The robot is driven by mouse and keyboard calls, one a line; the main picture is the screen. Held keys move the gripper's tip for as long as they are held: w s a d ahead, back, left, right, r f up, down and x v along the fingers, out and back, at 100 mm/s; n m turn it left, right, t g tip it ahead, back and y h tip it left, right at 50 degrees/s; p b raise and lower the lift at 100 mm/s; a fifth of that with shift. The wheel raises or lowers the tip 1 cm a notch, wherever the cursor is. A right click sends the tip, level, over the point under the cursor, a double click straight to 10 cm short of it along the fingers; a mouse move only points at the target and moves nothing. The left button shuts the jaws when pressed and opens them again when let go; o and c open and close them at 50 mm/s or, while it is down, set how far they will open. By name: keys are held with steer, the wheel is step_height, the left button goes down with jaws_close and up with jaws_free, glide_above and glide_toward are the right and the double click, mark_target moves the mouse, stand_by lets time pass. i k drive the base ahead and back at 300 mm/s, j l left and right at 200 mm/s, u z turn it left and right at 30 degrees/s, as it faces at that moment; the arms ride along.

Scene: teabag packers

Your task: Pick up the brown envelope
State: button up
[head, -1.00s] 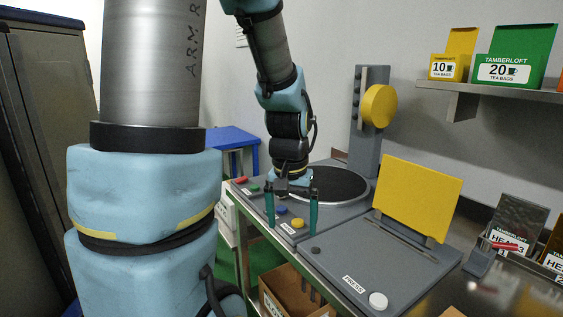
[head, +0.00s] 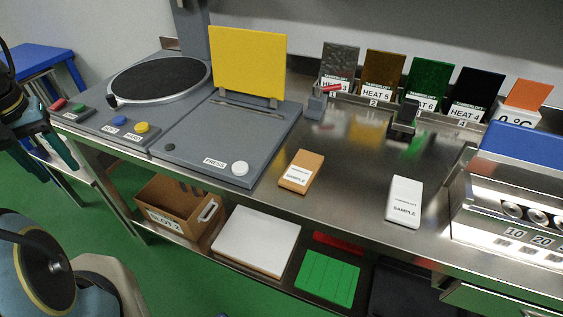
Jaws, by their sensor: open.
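A small brown envelope (head: 301,165) marked SAMPLE lies flat on the steel counter, right of the grey press with the yellow lid. A similar white envelope (head: 404,198), also marked SAMPLE, lies further right near the counter's front edge. My gripper (head: 42,155) is at the left edge of the head view, beside the counter's left end. Its teal fingers are apart, nothing shows between them, and it is well away from the brown envelope. Part of my arm is cut off by the frame.
The press (head: 225,140) with its raised yellow plate (head: 248,65) stands left of the brown envelope. A black stapler-like tool (head: 404,118) and upright coloured packets (head: 428,85) stand behind. A blue-topped machine (head: 520,160) is at right. Bare steel lies between the two envelopes.

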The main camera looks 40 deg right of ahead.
mark_target(300, 174)
steer(key=k+l+u, duration=0.15)
steer(key=u, duration=0.25)
steer(key=k+u, duration=0.65)
steer(key=k, duration=0.75)
